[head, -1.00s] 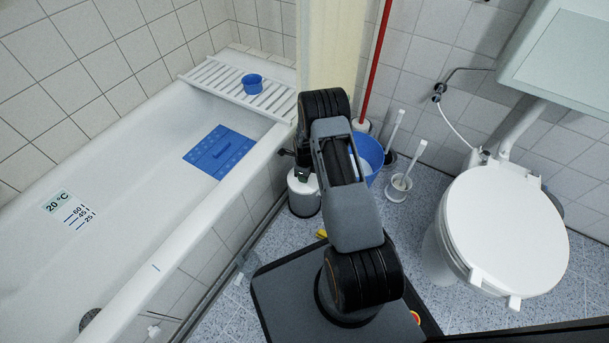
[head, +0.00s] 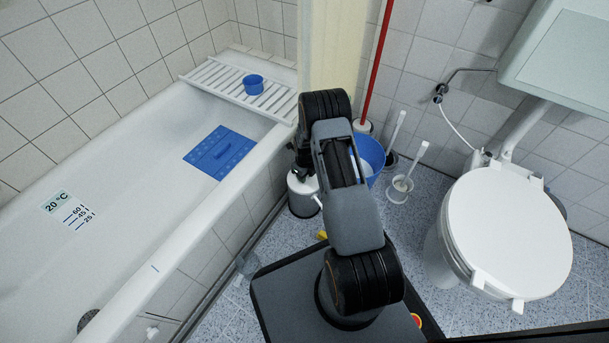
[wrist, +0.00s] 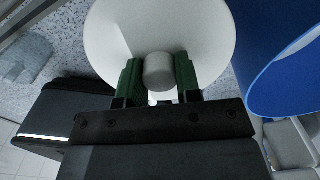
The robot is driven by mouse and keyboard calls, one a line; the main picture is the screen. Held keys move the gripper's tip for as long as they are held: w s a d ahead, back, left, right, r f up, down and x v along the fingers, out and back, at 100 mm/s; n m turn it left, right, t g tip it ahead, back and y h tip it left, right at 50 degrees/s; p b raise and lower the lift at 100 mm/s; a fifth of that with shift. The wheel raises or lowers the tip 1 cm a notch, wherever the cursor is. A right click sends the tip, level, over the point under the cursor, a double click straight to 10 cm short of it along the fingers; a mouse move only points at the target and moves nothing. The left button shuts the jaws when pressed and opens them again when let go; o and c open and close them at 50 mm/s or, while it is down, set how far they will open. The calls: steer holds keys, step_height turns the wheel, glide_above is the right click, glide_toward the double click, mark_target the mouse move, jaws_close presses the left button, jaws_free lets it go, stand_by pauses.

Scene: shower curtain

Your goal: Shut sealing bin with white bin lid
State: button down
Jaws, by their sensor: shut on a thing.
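The white bin lid (head: 298,185) shows at the top of the small grey bin (head: 304,207), on the floor beside the bathtub. My arm hides part of both in the head view. In the wrist view the round lid (wrist: 110,35) fills the upper middle, with its white knob (wrist: 158,72) between my green fingertips. My gripper (wrist: 158,80) is shut on the knob. The bin's body is hidden behind the lid there. I cannot tell whether the lid is fully seated on the rim.
A blue bucket (head: 371,153) stands close to the right of the bin. Beyond it are a toilet brush holder (head: 399,190) and the toilet (head: 508,232). The bathtub edge (head: 190,230) runs along the left. A red-handled pole (head: 376,62) leans behind.

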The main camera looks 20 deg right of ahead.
steer(key=shift+s+f, duration=0.4)
steer(key=shift+f, duration=0.1)
steer(key=m, duration=0.5)
steer(key=shift+a+b, duration=0.1)
steer(key=shift+b, duration=0.2)
steer(key=c, duration=0.9)
jaws_free()
steer(key=shift+r, duration=0.1)
steer(key=shift+o, duration=0.8)
step_height(320, 180, up, 5)
steer(key=p, duration=0.3)
steer(key=shift+s+r+p, duration=0.15)
steer(key=shift+p, duration=0.2)
steer(key=s+a+r+p, duration=0.2)
steer(key=s+r+p, duration=0.7)
steer(key=s+r, duration=0.3)
steer(key=shift+s+a+r+p, duration=0.25)
steer(key=shift+s+a+p, duration=0.1)
